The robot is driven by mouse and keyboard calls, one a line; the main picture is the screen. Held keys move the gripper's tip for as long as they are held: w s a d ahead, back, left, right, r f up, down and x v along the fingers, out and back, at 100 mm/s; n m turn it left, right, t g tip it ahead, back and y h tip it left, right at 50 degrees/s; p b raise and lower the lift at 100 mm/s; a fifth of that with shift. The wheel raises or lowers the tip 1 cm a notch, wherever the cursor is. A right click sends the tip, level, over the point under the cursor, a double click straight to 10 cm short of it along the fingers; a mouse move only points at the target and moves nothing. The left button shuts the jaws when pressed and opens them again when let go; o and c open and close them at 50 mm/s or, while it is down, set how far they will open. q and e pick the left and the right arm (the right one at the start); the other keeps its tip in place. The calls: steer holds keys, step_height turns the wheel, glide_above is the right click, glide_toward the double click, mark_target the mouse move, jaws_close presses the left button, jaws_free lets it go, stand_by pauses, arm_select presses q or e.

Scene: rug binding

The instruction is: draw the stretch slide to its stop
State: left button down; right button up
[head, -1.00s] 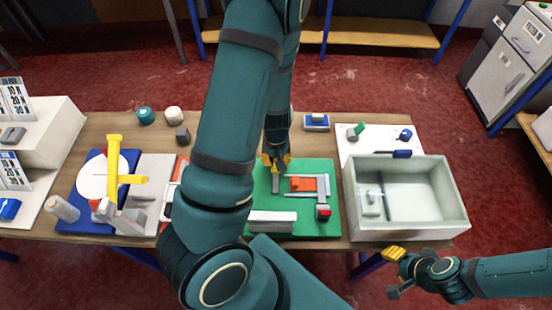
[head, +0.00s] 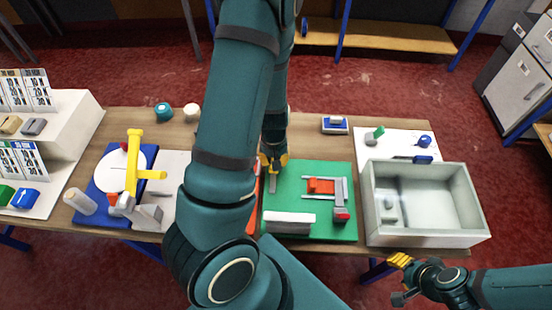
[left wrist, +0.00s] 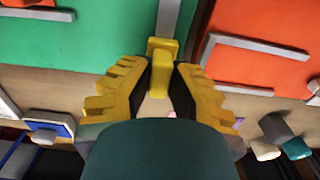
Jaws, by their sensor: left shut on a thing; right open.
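A green board (head: 310,225) lies on the table and carries a grey bar (head: 272,184) with a yellow tab (left wrist: 162,60) at its end, which looks like the stretch slide. My left gripper (head: 273,166) is shut on the yellow tab at the board's far left edge. In the left wrist view the tab stands between its yellow fingers. A red block (head: 320,186) sits in a grey frame to the right of the bar, apart from it. My right gripper (head: 400,261) is open and empty, in front of the table.
A grey bin (head: 475,238) stands right of the board. A light grey block (head: 289,222) lies at the board's near edge. A blue fixture with a yellow handle (head: 133,160) stands at the left. A small blue-and-white block (head: 335,125) lies behind the board.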

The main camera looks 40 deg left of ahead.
arm_select(q)
steer(key=c, duration=0.9)
jaws_free()
steer(key=shift+s+a+f, duration=0.1)
steer(key=shift+s+a, duration=0.15)
steer(key=shift+s, duration=0.05)
steer(key=shift+w, duration=0.1)
steer(key=shift+d, duration=0.1)
steer(key=shift+w+r, duration=0.1)
steer(key=shift+r, duration=0.45)
step_height(320, 180, up, 11)
steer(key=shift+s+f, duration=0.1)
steer(key=shift+s, duration=0.1)
